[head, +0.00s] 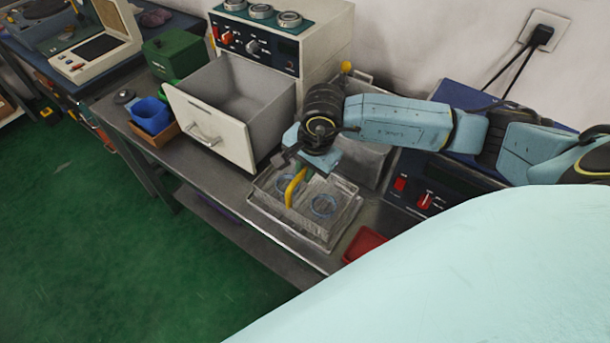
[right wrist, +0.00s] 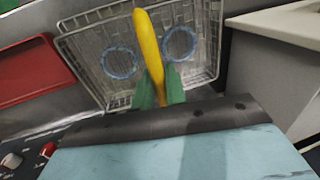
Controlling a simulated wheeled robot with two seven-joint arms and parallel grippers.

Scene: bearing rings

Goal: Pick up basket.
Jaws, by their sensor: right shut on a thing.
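The wire basket (head: 322,233) is at the front of the metal bench in the head view, with two blue-rimmed rings (head: 324,205) inside. Its yellow handle (head: 291,192) stands up. My right gripper (head: 303,171) is above the basket, shut on the handle. In the right wrist view, the green fingertips (right wrist: 160,90) are on either side of the yellow handle (right wrist: 148,40), with the basket (right wrist: 100,17) and both rings behind. I cannot tell whether the basket touches the bench. My left gripper is not in view.
A cream machine (head: 327,40) with an open, empty-looking drawer (head: 213,125) stands left of the basket. A red tray (head: 363,243) lies right of it.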

